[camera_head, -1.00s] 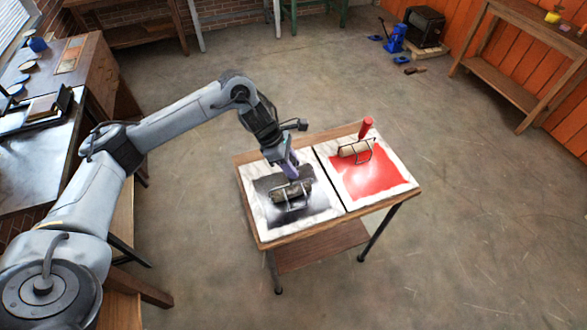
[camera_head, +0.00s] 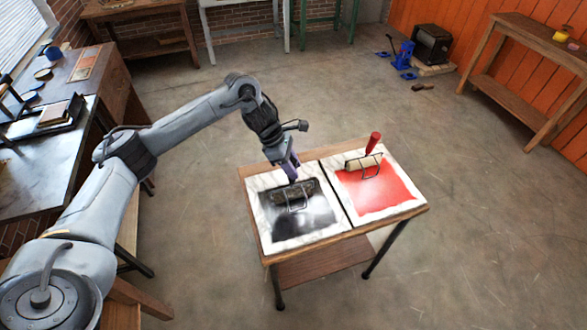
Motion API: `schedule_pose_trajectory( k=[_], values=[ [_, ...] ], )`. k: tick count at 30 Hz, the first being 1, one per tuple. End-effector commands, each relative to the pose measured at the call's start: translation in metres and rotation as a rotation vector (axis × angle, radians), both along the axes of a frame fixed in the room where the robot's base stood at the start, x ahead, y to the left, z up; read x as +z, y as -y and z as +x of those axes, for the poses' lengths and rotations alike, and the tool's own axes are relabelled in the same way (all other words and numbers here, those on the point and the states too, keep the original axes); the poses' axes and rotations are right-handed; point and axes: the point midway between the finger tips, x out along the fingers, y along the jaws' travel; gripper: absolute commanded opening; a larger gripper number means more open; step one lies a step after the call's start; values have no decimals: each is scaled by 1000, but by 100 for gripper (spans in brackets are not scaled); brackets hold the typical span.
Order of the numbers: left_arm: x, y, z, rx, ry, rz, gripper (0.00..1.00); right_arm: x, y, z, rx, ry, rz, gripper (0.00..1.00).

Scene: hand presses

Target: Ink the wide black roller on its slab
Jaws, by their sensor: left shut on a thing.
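The wide black roller (camera_head: 306,187) lies across the back part of the ink slab (camera_head: 278,246), with its wire frame facing front. Its surface looks dark. The slab is white marble with a smeared black ink patch in front of the roller. My left gripper (camera_head: 291,176) comes down from behind and is shut on the roller's handle, which is mostly hidden by the fingers. The roller appears to touch the slab, though contact is hard to confirm. My right gripper is out of view.
A red-inked slab (camera_head: 371,192) lies on the right half of the small wooden table (camera_head: 362,231), holding a paler roller (camera_head: 363,162) with a red handle. A cluttered bench (camera_head: 45,155) stands at left. Open floor surrounds the table.

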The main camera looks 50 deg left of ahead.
Motion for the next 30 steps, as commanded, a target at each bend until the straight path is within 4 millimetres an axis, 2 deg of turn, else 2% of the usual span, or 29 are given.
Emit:
schedule_pose_trajectory(
  k=[9, 15, 20, 30],
  values=[
    [0, -21, 11, 1, 3, -2, 10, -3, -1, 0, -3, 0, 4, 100],
    [0, -26, 13, 0, 2, -1, 10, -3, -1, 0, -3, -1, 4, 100],
    [0, -21, 10, -3, 2, 0, 10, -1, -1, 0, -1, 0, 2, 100],
    [0, 1, 0, -2, 1, 0, 10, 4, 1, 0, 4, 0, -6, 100]
  ],
)
